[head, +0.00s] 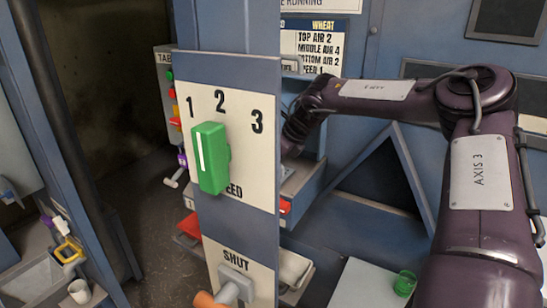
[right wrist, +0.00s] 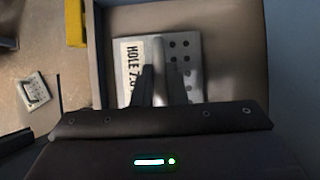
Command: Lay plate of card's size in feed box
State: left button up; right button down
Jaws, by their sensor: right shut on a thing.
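In the right wrist view, a grey metal plate (right wrist: 188,88) with round holes and a white label reading "HOLE 7" and a partly hidden figure lies below my right gripper (right wrist: 159,82). The gripper is shut on the plate's upright grip. The plate is over or in a brown-floored box (right wrist: 235,50); I cannot tell whether it touches the floor. In the head view my right gripper is hidden behind the speed panel. The card (head: 318,45) reads "WHEAT" with air and speed settings; no plate size is legible. My left gripper is not in view.
The speed panel (head: 228,80) with a green knob (head: 210,157) stands close in front, with a shut lever (head: 236,285) below. A dark triangular opening (head: 383,180) is beside my right arm. A green cup (head: 404,283) stands on a pale surface.

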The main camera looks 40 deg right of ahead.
jog(key=shift+r, duration=0.1)
jog(key=c, duration=1.9)
grip_release()
jog(key=o, duration=0.4)
jog(key=shift+o, duration=0.2)
jog(key=shift+r, duration=0.1)
jog(key=shift+s+r, duration=0.15)
jog(key=b+v, duration=0.2)
jog(key=v, duration=0.9)
jog(key=shift+r+b, duration=0.2)
jog(key=shift+b, duration=0.1)
jog(key=shift+s+f, duration=0.1)
